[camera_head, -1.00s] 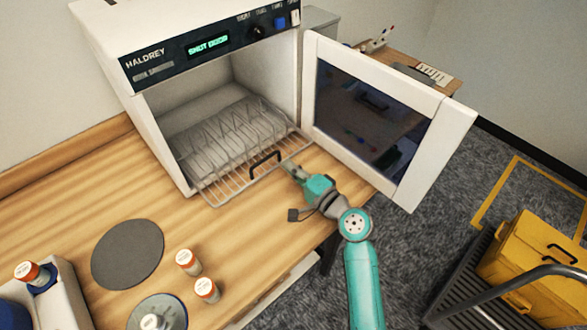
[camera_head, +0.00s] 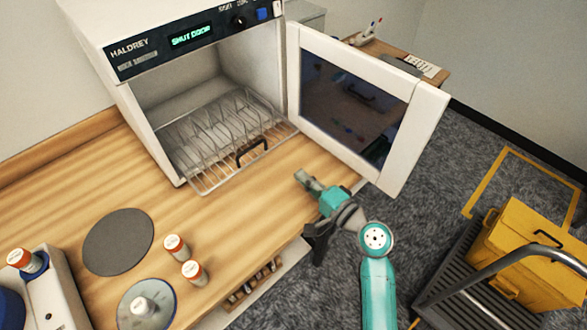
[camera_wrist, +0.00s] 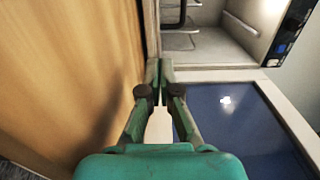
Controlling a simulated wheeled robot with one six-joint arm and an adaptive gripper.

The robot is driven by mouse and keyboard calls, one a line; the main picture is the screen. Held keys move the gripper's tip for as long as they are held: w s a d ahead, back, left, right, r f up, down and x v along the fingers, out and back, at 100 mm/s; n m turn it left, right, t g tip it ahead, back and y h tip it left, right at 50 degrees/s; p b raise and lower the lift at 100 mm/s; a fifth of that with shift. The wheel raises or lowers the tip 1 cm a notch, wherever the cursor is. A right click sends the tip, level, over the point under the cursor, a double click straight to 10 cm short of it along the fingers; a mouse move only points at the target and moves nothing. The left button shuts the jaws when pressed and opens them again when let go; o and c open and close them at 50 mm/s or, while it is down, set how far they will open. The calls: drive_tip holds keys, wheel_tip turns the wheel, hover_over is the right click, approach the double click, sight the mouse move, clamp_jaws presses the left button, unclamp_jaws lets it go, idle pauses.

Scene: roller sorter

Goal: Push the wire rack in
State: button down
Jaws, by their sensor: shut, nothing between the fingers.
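The wire rack (camera_head: 225,171) lies in the open white oven-like cabinet (camera_head: 120,80), its front edge sticking out a little past the opening. A dark handle (camera_head: 252,151) stands at the rack's front. The cabinet door (camera_head: 425,130) is swung wide open to the right. Its display reads "SHUT DOOR". My gripper (camera_head: 299,178) is shut and empty, to the right of and in front of the handle, apart from it. In the wrist view my gripper (camera_wrist: 160,66) has its fingertips together, with the handle (camera_wrist: 178,23) beyond, near the top edge.
On the wooden counter (camera_head: 90,195) are a dark round mat (camera_head: 118,241), two orange-capped bottles (camera_head: 176,247) and a round disc with a knob (camera_head: 146,306). The open door bounds the space right of my gripper. A yellow case (camera_head: 525,250) stands at the far right.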

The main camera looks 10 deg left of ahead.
sight(266, 147)
drive_tip(key=v, duration=0.3)
drive_tip(key=shift+s+d, duration=0.15)
drive_tip(key=shift+s, duration=0.15)
drive_tip(key=shift+s+a+h, duration=0.2)
drive_tip(key=shift+a+h, duration=0.1)
drive_tip(key=shift+s+a+r+m+t+h, duration=0.25)
drive_tip(key=shift+s+a+m+t+h, duration=0.35)
drive_tip(key=shift+a+m+t, duration=0.3)
drive_tip(key=shift+s+a+r+t+h, duration=0.3)
drive_tip(key=shift+s+a+r+t, duration=0.05)
drive_tip(key=shift+r+t, duration=0.1)
drive_tip(key=x, duration=1.4)
